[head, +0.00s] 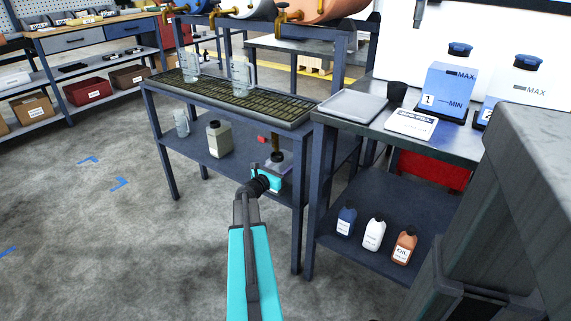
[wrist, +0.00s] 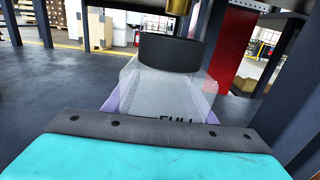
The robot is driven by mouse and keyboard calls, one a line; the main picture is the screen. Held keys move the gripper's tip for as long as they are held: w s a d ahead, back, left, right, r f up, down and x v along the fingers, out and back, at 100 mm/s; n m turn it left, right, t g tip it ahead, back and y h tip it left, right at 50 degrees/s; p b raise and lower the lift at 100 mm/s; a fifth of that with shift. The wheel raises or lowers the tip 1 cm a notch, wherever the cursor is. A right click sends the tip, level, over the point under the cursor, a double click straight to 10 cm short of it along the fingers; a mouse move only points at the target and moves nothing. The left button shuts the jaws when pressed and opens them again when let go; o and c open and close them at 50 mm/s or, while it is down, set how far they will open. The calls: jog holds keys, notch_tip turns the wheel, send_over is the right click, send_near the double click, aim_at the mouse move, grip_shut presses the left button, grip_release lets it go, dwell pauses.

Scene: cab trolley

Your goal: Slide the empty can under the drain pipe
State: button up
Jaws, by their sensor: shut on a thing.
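My gripper (head: 268,179) is at the lower shelf of the grated stand, at its right end, shut on a can. The can (wrist: 155,90) is pale and translucent, with a black cap and a partly hidden "FULL" mark in the wrist view. In the head view the can's cap (head: 276,157) shows just past my gripper, and its body is mostly hidden. The brass end of the drain pipe (wrist: 178,6) shows above and slightly right of the cap in the wrist view. I cannot tell whether it is directly over the can. A beige can (head: 219,141) stands further left on the shelf.
The stand's grated top (head: 232,97) carries clear jugs (head: 241,75); another clear jug (head: 181,123) stands on the lower shelf. Stand legs (head: 298,220) rise close to my gripper's right. Small bottles (head: 374,234) stand on the right-hand table's lower shelf.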

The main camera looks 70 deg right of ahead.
jog(key=o, duration=1.6)
jog(key=p, duration=0.2)
send_near(280, 171)
jog(key=d, duration=0.1)
jog(key=w+d+f, duration=0.1)
jog(key=d, duration=0.1)
jog(key=w+d+f, duration=0.1)
jog(key=d, duration=0.1)
jog(key=shift+f, duration=0.2)
jog(key=shift+d, duration=0.1)
